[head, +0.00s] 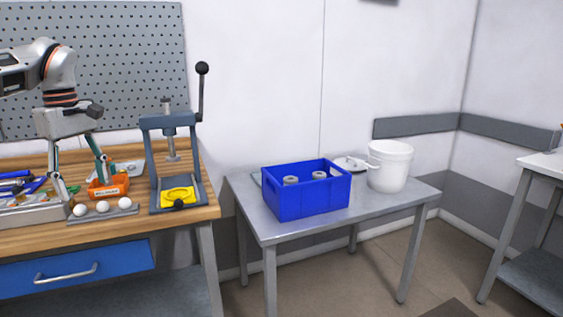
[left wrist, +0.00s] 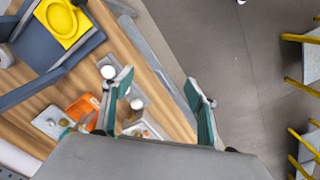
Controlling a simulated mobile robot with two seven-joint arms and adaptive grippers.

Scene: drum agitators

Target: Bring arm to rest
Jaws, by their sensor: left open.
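My left arm comes in from the left over the wooden workbench (head: 120,231). Its gripper (head: 85,184) points down with its fingers spread, near an orange bin (head: 108,188) and a row of white balls (head: 102,206) on a small grey holder. In the left wrist view the two teal-padded fingers stand wide apart with nothing between them (left wrist: 158,84). My right gripper is in neither view.
A lever press (head: 150,160) with a yellow piece (head: 177,194) stands right of the gripper. A metal tray of tools (head: 30,215) is at the left. A side table (head: 275,229) holds a blue crate (head: 308,202) and white bucket (head: 389,168). A pegboard (head: 110,50) stands behind.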

